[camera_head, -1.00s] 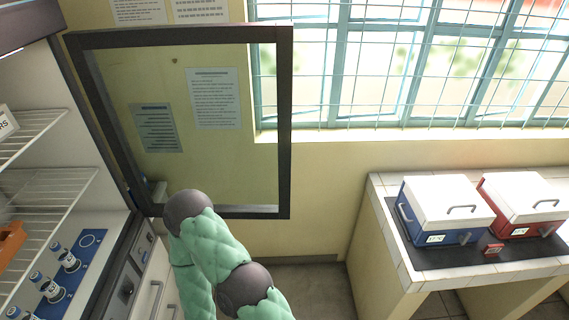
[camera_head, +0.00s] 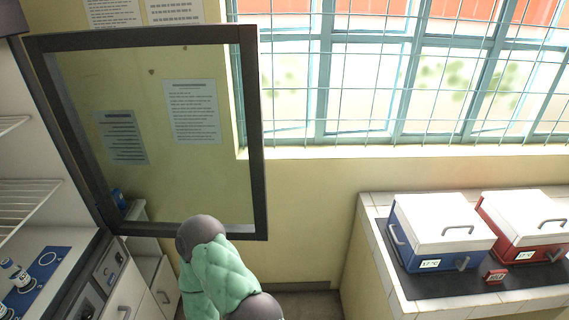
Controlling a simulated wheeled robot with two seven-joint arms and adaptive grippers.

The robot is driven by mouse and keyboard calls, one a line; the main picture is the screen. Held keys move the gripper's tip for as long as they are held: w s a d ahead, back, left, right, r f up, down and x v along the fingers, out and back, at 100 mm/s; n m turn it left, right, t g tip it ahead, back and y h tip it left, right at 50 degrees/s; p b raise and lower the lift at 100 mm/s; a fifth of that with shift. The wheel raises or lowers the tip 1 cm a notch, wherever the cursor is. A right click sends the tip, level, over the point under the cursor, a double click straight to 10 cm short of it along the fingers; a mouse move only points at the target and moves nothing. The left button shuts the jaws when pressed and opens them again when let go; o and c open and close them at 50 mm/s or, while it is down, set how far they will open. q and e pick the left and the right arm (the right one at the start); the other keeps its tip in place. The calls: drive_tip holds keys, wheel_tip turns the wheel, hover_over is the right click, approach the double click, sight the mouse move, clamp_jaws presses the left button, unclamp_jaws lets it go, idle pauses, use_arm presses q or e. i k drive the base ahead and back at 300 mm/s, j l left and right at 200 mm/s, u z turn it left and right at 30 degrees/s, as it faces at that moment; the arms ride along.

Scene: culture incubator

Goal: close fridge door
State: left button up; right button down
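The fridge door (camera_head: 255,140) is a glass pane in a dark frame, hinged at the left and standing wide open. Its lower edge passes behind my green-padded arm at the lower centre. The fridge (camera_head: 60,195) is at the left edge, with wire shelves (camera_head: 30,205) and a blue mat with small vials (camera_head: 45,262) inside. The arm with grey joints is near the door's lower frame; I cannot tell whether it touches. Neither gripper shows in this view.
A tiled counter (camera_head: 378,240) at the right holds a blue cool box (camera_head: 440,235) and a red cool box (camera_head: 525,225). A barred window (camera_head: 400,80) fills the back wall. Drawers (camera_head: 125,295) sit below the fridge. Floor between is clear.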

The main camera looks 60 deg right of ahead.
sight(119, 130)
drive_tip(key=k+l, duration=0.15)
drive_tip(key=l, duration=0.15)
drive_tip(key=k+l+z, duration=0.15)
drive_tip(key=l, duration=0.15)
drive_tip(key=k+l, duration=0.15)
drive_tip(key=l, duration=0.2)
drive_tip(key=k+l+z, duration=0.1)
drive_tip(key=l, duration=0.2)
